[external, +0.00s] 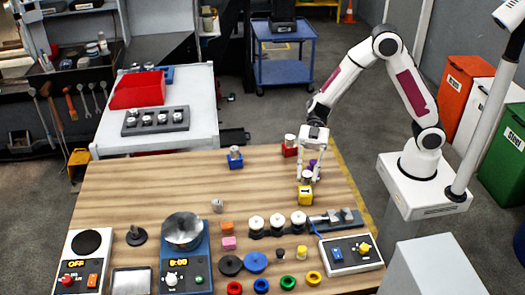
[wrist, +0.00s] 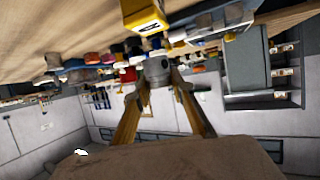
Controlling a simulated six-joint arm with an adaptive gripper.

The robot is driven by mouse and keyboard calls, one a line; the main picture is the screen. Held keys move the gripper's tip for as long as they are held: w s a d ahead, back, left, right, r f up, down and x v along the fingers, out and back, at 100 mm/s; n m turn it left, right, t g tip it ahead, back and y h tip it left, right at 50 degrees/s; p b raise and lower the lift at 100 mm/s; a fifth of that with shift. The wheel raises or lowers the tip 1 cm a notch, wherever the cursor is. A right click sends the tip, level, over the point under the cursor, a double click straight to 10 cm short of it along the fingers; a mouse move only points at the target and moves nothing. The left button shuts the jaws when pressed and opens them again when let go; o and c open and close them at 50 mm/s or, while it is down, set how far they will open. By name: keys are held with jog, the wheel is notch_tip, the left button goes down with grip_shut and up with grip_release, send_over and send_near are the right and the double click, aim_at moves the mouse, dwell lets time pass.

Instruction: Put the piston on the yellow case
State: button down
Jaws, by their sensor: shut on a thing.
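The piston (external: 307,176), a small grey metal cylinder, is between the fingers of my gripper (external: 307,180). It also shows in the wrist view (wrist: 158,72), pinched between the two fingertips (wrist: 157,90). The yellow case (external: 305,198) is a small block on the wooden table, directly below the piston in the external view. In the wrist view the yellow case (wrist: 145,17) is at the top edge, just beyond the piston's end. I cannot tell whether the piston touches it.
A blue case (external: 236,163) and a red case (external: 289,150) each bear a metal part. A purple case (external: 313,166) is partly hidden behind my gripper. A black rack with white rollers (external: 278,222) and a switch box (external: 350,254) stand in front. The table's left middle is clear.

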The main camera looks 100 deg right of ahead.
aim_at(306, 181)
dwell(0.3)
jog(key=shift+f, duration=1.9)
jog(key=shift+f, duration=0.1)
jog(key=c, duration=1.7)
grip_release()
jog(key=shift+d+r, duration=0.15)
jog(key=shift+r, duration=0.05)
jog(key=shift+v, duration=5.9)
